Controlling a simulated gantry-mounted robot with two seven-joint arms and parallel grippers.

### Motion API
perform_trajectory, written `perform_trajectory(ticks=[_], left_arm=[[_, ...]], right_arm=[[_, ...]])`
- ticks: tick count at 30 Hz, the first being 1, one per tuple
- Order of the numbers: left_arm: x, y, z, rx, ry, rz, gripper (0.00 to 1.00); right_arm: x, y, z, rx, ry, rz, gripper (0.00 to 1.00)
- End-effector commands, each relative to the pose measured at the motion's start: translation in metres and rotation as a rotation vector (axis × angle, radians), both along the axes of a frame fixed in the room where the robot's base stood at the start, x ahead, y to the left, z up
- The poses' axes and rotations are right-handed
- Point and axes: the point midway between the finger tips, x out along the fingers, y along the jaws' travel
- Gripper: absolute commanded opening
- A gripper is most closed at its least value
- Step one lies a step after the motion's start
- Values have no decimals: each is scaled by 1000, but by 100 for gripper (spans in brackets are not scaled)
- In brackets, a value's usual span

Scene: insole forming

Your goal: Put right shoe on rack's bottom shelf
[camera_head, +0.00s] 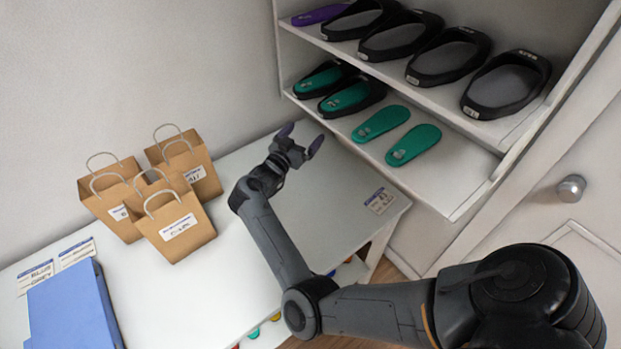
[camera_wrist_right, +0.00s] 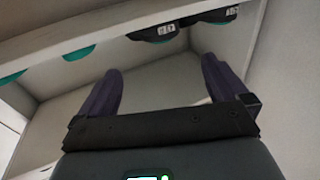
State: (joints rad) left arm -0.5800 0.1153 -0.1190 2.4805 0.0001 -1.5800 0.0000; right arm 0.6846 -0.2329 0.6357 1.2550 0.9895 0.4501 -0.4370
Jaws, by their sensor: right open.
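Two black shoes with green insoles stand side by side at the left end of the rack's bottom visible shelf (camera_head: 440,178): one at the far left (camera_head: 323,78) and one beside it (camera_head: 353,98). I cannot tell which is the right shoe. Their labelled ends also show in the right wrist view, one shoe (camera_wrist_right: 155,34) and the other (camera_wrist_right: 215,16). My right gripper (camera_head: 301,139) is open and empty, below and in front of these shoes, above the white table, touching neither. My left gripper is not in view.
Two loose green insoles (camera_head: 381,123) (camera_head: 413,144) lie on the same shelf. Several black shoes and a purple insole (camera_head: 320,14) are on the shelf above. Paper bags (camera_head: 175,228) and a blue folder (camera_head: 72,312) occupy the table's left; its right side (camera_head: 335,185) is mostly clear.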

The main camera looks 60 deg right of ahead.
Motion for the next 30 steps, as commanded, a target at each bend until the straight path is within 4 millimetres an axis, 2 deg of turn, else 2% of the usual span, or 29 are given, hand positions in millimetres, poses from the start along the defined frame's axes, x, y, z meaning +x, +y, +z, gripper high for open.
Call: perform_trajectory(ticks=[5,8,11,14,17,19,21,23,24,27,30], left_arm=[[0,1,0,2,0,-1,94],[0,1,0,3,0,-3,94],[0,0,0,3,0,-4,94],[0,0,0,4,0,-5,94],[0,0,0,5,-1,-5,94],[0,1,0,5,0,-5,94],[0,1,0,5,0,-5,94],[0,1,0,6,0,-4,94],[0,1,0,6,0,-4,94],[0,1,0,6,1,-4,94],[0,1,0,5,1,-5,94]], right_arm=[[-3,-9,-8,13,-25,75,100],[-2,-14,-15,41,-48,198,100],[4,-4,-24,95,-47,392,100],[10,34,-40,188,13,641,100],[2,98,-65,321,149,892,100],[-18,152,-88,430,282,1047,100],[-51,205,-110,541,433,1174,100],[-84,243,-125,625,560,1254,100],[-107,265,-133,676,642,1295,100],[-161,306,-145,778,822,1363,100],[-206,330,-150,849,964,1397,100]])
